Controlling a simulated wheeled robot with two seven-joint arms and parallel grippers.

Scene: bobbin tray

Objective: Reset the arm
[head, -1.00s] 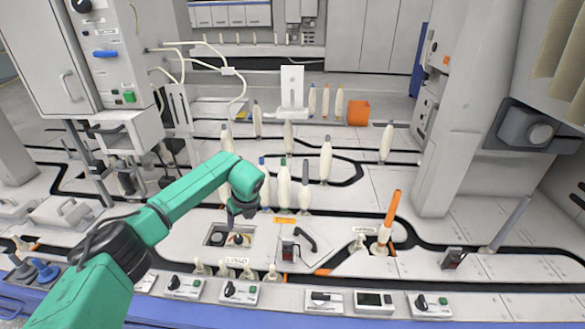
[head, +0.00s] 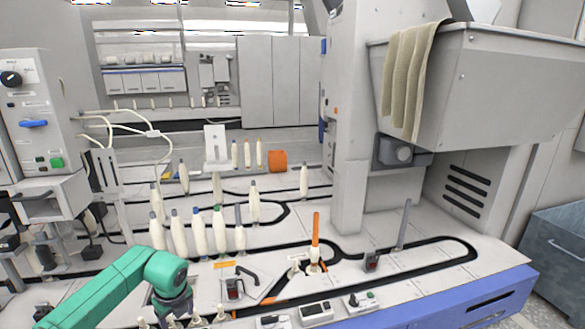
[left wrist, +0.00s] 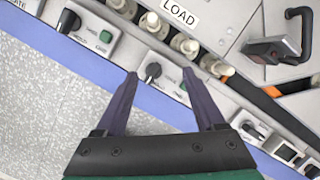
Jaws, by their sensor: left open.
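My left arm is green and comes in from the lower left in the head view. Its gripper is mostly hidden there at the bottom edge. In the left wrist view my left gripper (left wrist: 165,88) is open, its two dark fingers apart with nothing between them. It hangs over the front edge of the machine, near a control box with a black knob and green button (left wrist: 165,80). My right gripper is in neither view.
Several bobbins (head: 200,232) stand upright on the machine's track. An orange peg (head: 316,240) stands at the centre. A LOAD label (left wrist: 180,15) and several small pegs lie ahead of the fingers. A large hopper (head: 485,100) with a cloth (head: 408,75) is at right.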

